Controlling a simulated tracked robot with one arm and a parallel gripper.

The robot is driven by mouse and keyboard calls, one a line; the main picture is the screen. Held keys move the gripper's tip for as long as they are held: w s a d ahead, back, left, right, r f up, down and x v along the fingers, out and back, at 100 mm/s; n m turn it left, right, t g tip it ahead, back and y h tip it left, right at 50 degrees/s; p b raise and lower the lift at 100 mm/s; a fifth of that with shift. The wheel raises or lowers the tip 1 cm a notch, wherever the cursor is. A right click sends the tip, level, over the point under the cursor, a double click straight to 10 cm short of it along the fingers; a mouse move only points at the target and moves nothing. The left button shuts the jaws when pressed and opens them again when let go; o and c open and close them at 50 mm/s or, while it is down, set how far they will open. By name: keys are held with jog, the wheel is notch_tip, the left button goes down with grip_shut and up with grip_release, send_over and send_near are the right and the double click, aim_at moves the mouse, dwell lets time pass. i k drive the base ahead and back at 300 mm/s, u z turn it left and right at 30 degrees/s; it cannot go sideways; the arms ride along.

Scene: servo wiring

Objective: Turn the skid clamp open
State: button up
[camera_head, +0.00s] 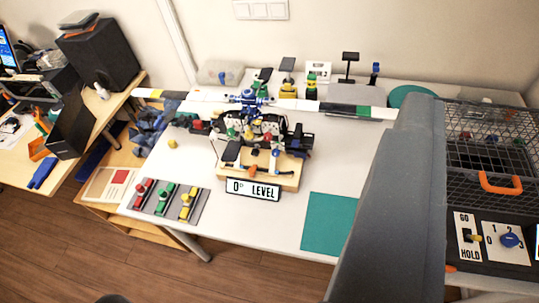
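A small orange part (252,171) sits at the front of this base, close above a plate reading "0° LEVEL" (252,190). It may be the skid clamp, but it is too small to tell its shape or which way it is turned. A large grey link of my arm fills the right centre of the view and hides part of the table. My gripper is not in view.
Red, green and yellow clamp-like pieces (164,200) stand on a grey strip at the table's front left. A teal mat (329,222) lies at the front right. A wire cage (490,150) with an orange handle and a GO/HOLD switch panel (468,237) are at the right.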

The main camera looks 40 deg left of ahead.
aim_at(252, 171)
jog(key=z, duration=2.65)
jog(key=k, duration=0.45)
jog(key=u, duration=3.1)
